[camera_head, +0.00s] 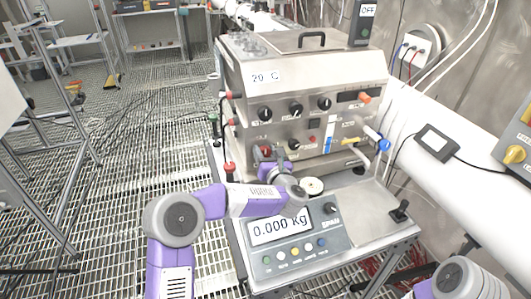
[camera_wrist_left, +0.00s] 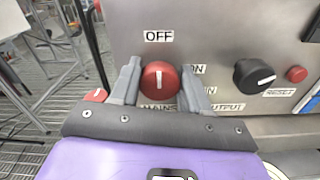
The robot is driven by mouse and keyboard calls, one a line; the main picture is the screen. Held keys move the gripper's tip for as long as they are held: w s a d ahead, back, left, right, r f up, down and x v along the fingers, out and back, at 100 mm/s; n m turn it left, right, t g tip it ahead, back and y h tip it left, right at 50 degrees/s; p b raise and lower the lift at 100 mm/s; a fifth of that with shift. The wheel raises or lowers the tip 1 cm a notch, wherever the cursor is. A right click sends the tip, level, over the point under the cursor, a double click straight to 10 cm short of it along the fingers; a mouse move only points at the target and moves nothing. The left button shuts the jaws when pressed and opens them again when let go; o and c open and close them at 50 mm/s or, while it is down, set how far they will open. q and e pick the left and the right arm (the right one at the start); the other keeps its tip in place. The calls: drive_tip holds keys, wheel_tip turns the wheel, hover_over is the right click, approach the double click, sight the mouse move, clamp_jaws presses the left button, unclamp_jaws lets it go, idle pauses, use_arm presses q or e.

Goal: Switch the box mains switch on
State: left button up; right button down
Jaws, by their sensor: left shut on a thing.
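The mains switch is a round red knob (camera_wrist_left: 159,79) on the steel box front. Its white line points up at the OFF label (camera_wrist_left: 158,36); the ON label (camera_wrist_left: 197,69) is to its right, with MAINS below. My left gripper (camera_wrist_left: 160,74) has one finger on each side of the knob and is shut on it. In the head view my left gripper (camera_head: 265,157) is at the lower left of the box (camera_head: 300,85) and mostly hides the knob. A dark unit on top shows an OFF sign (camera_head: 368,11). My right gripper is out of view.
A black knob (camera_wrist_left: 254,76) and a small red reset button (camera_wrist_left: 297,74) are to the right of the switch. A scale (camera_head: 297,241) reading 0.000 kg stands in front of the box. Several hoses and pipes run at the right.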

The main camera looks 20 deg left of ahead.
use_arm(q)
drive_tip(key=shift+m, duration=0.3)
drive_tip(key=m+b, duration=0.1)
drive_tip(key=m, duration=0.2)
drive_tip(key=shift+d+b, duration=0.1)
drive_tip(key=shift+b, duration=0.25)
drive_tip(key=m, duration=0.3)
drive_tip(key=shift+m, duration=1)
drive_tip(key=m, duration=0.4)
drive_tip(key=shift+m+p, duration=0.3)
drive_tip(key=m+p, duration=0.1)
drive_tip(key=m, duration=0.3)
drive_tip(key=shift+f+m+p, duration=0.15)
drive_tip(key=shift+m+p, duration=0.15)
drive_tip(key=shift+p, duration=0.1)
drive_tip(key=o, duration=1)
